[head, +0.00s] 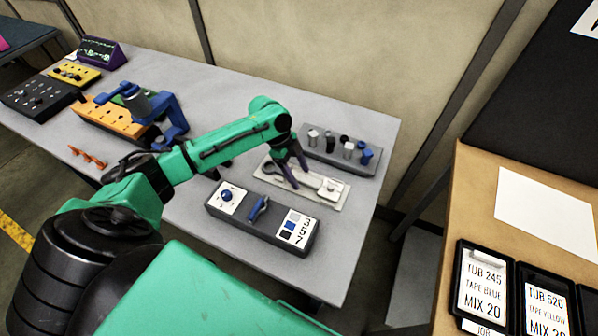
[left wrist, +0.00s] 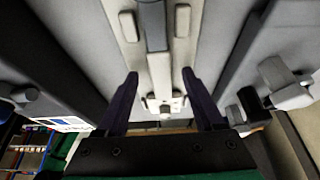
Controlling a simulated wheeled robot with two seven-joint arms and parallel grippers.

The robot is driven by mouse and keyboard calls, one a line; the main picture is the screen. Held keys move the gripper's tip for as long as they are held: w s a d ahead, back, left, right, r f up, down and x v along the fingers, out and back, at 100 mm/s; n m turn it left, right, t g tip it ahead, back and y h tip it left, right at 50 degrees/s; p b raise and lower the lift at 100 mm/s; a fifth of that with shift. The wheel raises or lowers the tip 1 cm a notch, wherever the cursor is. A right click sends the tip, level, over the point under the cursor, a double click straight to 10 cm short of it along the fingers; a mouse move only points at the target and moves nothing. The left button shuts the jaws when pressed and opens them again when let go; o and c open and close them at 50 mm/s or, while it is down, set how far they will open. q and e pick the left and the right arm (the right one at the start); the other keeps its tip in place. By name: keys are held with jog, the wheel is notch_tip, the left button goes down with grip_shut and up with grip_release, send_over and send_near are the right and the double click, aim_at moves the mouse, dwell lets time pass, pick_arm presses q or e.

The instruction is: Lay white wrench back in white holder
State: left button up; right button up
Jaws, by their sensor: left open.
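The white holder (head: 338,201) is a flat pale plate on the grey table; in the left wrist view (left wrist: 182,45) it runs as a pale strip with raised blocks. The white wrench (head: 326,186) appears to lie along it, partly hidden by my left gripper. In the left wrist view, a grey bar (left wrist: 154,25), apparently part of the wrench, lies between two blocks. My left gripper (head: 301,178) is open, with its dark fingers pointing down over the holder. In the left wrist view its fingertips (left wrist: 160,78) are apart, on either side of the pale strip. My right gripper is not in view.
A dark grey block with several knobs (head: 340,152) stands behind the holder. A grey panel with a blue lever (head: 262,225) stands in front. A blue clamp and orange block (head: 105,117) are farther left. The table's right end is bare.

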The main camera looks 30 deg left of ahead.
pick_arm(q)
jog(key=b+v, duration=0.2)
jog(key=v, duration=1.2)
jog(key=shift+r+b, duration=0.3)
jog(key=shift+s+f, duration=0.1)
